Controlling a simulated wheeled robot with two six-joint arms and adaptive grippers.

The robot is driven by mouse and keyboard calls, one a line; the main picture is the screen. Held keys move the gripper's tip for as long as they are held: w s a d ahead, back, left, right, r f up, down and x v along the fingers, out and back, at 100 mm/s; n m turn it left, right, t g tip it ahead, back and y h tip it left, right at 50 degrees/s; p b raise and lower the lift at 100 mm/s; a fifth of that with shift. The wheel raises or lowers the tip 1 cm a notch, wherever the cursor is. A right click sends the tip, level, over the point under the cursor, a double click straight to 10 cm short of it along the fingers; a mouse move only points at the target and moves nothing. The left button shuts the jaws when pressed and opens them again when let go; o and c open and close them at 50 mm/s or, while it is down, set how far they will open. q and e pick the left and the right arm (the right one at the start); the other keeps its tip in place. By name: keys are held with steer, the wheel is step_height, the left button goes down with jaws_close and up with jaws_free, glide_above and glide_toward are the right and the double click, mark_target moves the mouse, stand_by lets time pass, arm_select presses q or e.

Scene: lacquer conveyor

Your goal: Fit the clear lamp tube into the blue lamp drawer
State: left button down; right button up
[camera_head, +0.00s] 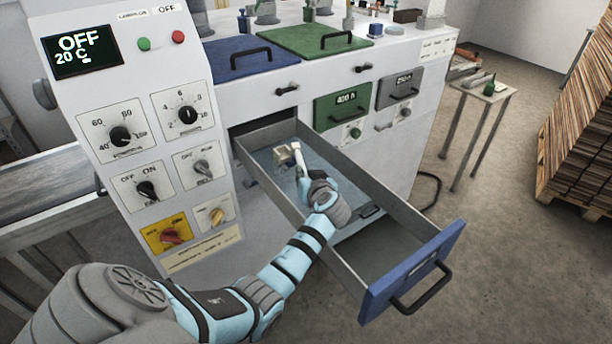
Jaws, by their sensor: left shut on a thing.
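The blue lamp drawer (455,240) is pulled far out of the white machine, with a bluish panel inside it. My left gripper (296,158) is inside the drawer, low near its back half, next to a small beige block (281,155). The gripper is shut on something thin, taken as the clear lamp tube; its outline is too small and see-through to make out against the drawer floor. I cannot tell whether it touches the block. My right gripper is not in view.
The control panel (150,130) with several knobs stands left of the drawer; its display reads OFF, 20 C. Green (342,106) and grey (399,86) drawer fronts are shut. A small table (484,90) and stacked wood (585,130) stand at right. Floor in front is free.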

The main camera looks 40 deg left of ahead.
arm_select(q)
steer(key=shift+w+f+b, duration=0.1)
steer(key=shift+f+b, duration=0.4)
steer(key=shift+f, duration=0.25)
steer(key=c, duration=1.6)
jaws_free()
steer(key=shift+o, duration=0.4)
steer(key=shift+d+f, duration=0.1)
steer(key=shift+f, duration=0.05)
steer(key=shift+s, duration=0.2)
steer(key=shift+r+p, duration=0.6)
steer(key=shift+p, duration=0.05)
steer(key=v, duration=0.5)
steer(key=b+v, duration=0.1)
steer(key=v, duration=0.1)
steer(key=shift+s+d+r, duration=0.1)
steer(key=shift+d+r, duration=0.15)
steer(key=shift+r, duration=0.15)
steer(key=shift+a, duration=0.1)
